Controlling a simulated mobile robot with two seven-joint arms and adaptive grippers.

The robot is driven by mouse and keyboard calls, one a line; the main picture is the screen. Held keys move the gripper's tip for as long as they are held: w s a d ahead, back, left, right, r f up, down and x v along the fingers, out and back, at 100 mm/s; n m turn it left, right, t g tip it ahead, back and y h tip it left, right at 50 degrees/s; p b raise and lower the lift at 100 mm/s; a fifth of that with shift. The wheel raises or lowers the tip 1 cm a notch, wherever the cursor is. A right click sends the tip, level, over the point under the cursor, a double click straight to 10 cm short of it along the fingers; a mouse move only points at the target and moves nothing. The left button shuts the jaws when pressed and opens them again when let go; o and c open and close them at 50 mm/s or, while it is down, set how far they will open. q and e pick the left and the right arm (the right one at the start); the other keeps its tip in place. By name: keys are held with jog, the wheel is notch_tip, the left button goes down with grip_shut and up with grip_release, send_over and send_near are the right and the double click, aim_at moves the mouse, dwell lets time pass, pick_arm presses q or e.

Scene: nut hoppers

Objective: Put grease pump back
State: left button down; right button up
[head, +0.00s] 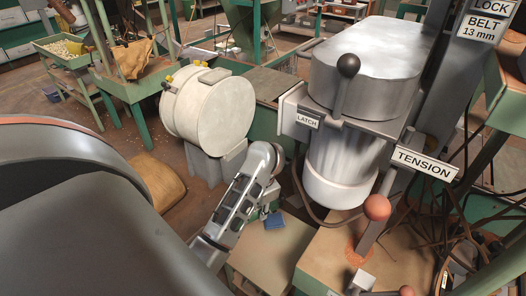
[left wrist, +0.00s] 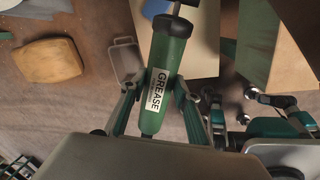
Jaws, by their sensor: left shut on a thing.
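The grease pump (left wrist: 171,52) is a green cylinder with a dark collar and a white GREASE label, seen in the left wrist view. My left gripper (left wrist: 160,82) is shut on it, with one finger on each side of the body near the label. In the head view my left gripper (head: 262,207) is small and partly hidden by my arm, and I cannot make out the pump there. What looks like my right gripper (left wrist: 272,122) shows at the right of the left wrist view; its jaws are unclear.
A tan bench top (head: 268,246) with a blue tray (head: 274,221) lies below my arm. A pale drum (head: 214,108) and a metal hopper (head: 350,150) stand behind. The TENSION lever (head: 377,207) and dark cables are at right. A sack (head: 159,184) lies on the floor.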

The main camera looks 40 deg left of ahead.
notch_tip(320, 180, down, 4)
jog(key=s+d+b, duration=0.1)
jog(key=b, duration=0.2)
pick_arm(q)
notch_tip(320, 180, down, 20)
jog(key=b, duration=0.5)
jog(key=shift+s+r+b, duration=0.15)
jog(key=shift+r+b, duration=0.05)
jog(key=shift+b, duration=0.1)
jog(key=shift+f, duration=0.25)
notch_tip(320, 180, down, 4)
jog(key=shift+f+b, duration=0.1)
jog(key=shift+b, duration=0.95)
jog(key=shift+w, duration=0.2)
jog(key=c, duration=1.9)
grip_release()
jog(key=o, duration=0.4)
pick_arm(e)
jog(key=shift+y, duration=0.5)
jog(key=w+a+r, duration=0.1)
jog(key=w+a, duration=0.1)
jog(key=w+a+r, duration=0.1)
jog(key=a, duration=0.1)
jog(key=shift+w+r, duration=0.2)
jog(key=shift+r, duration=0.1)
